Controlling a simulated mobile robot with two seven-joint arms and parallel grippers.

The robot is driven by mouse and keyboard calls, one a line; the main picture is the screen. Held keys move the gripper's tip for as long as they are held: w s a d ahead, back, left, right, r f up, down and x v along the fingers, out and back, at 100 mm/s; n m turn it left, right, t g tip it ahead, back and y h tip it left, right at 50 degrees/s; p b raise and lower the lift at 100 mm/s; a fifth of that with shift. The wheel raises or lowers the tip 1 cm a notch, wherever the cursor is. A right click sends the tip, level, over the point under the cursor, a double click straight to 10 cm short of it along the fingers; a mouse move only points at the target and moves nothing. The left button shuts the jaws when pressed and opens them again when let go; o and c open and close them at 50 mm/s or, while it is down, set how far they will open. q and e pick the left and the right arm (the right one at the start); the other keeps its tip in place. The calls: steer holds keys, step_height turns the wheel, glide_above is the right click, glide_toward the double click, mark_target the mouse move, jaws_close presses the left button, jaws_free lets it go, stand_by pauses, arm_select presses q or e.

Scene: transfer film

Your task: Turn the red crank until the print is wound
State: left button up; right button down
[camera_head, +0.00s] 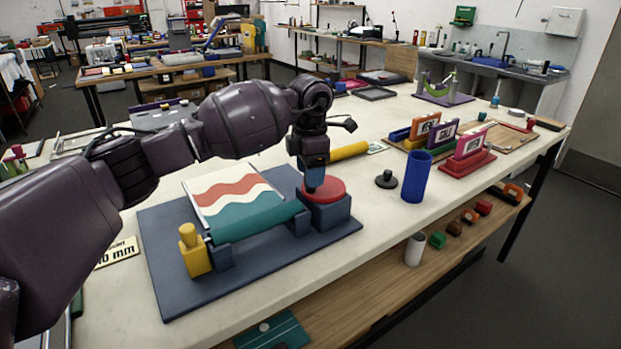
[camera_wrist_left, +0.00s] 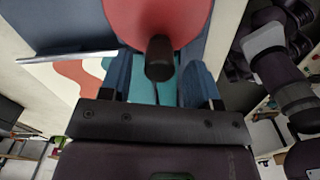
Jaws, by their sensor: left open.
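The red crank (camera_head: 333,187) is a flat red disc on a dark blue block at the right end of the print device's base (camera_head: 290,252). In the left wrist view the red disc (camera_wrist_left: 150,18) carries a dark upright knob (camera_wrist_left: 160,58). The print (camera_head: 228,192), white with red and teal waves, lies sloping onto a teal roller (camera_head: 258,220). My left gripper (camera_head: 314,180) points down over the crank. Its blue fingers (camera_wrist_left: 158,80) are open, one on each side of the knob, with gaps showing. In the head view my gripper hides the knob.
A yellow post (camera_head: 194,252) stands at the device's left front corner. A blue cylinder (camera_head: 416,176) and a small black knobbed piece (camera_head: 386,180) stand to the right of the crank. A yellow tube (camera_head: 350,151) lies behind it. Table front is clear right of the base.

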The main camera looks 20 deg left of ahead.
arm_select(q)
steer(key=shift+f, duration=1.05)
steer(key=shift+c, duration=0.4)
